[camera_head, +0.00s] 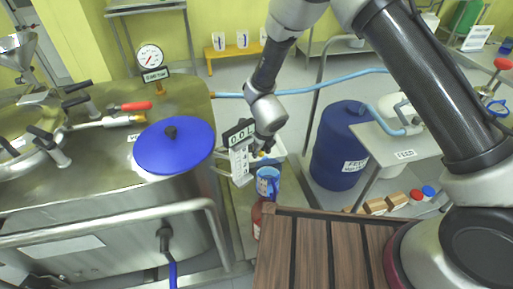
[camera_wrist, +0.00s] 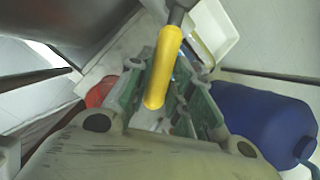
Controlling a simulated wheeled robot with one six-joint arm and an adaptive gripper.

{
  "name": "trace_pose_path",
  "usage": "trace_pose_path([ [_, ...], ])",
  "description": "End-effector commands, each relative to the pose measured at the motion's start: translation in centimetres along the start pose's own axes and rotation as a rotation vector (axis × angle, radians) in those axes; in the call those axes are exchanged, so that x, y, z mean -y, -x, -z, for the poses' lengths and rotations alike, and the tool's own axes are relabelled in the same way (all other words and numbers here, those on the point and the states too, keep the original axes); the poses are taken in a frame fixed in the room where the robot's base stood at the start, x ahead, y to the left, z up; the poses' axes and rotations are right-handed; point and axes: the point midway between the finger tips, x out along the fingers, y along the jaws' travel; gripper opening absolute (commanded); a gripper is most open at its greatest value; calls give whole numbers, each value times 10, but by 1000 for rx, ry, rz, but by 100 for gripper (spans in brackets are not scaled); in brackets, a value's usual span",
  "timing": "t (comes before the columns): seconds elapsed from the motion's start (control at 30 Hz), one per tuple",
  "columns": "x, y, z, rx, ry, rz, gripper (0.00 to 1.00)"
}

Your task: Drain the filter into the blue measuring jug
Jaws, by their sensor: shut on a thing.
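My gripper (camera_wrist: 160,98) is shut on a yellow valve handle (camera_wrist: 164,62), which runs between its green-padded fingers in the wrist view. In the head view the fingers are mostly hidden behind a display panel reading about 00L. The blue measuring jug (camera_head: 267,183) stands upright just below and in front of the gripper. A bit of blue shows behind the fingers in the wrist view, but I cannot tell if it is the jug. The jug's contents and any flow from the outlet cannot be made out.
A steel vessel (camera_head: 90,210) with a blue lid (camera_head: 174,146) and a rail (camera_head: 120,222) stands at the left. A blue drum (camera_head: 340,145) is on the floor to the right. A red object (camera_head: 257,218) is below the jug. A side table (camera_head: 400,148) stands right.

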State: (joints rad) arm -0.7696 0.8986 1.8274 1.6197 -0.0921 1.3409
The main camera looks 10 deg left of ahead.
Motion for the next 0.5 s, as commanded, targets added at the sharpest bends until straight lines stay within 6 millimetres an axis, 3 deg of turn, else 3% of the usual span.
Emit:
trace_pose_path([
  [0.07, 0, 0, -2, 4, 1, -1, 0],
  [0.1, 0, 0, -2, 4, 2, -1, 27],
  [0.2, 0, 0, -2, 3, 1, -1, 43],
  [0.5, 0, 1, -1, 1, 1, 0, 43],
])
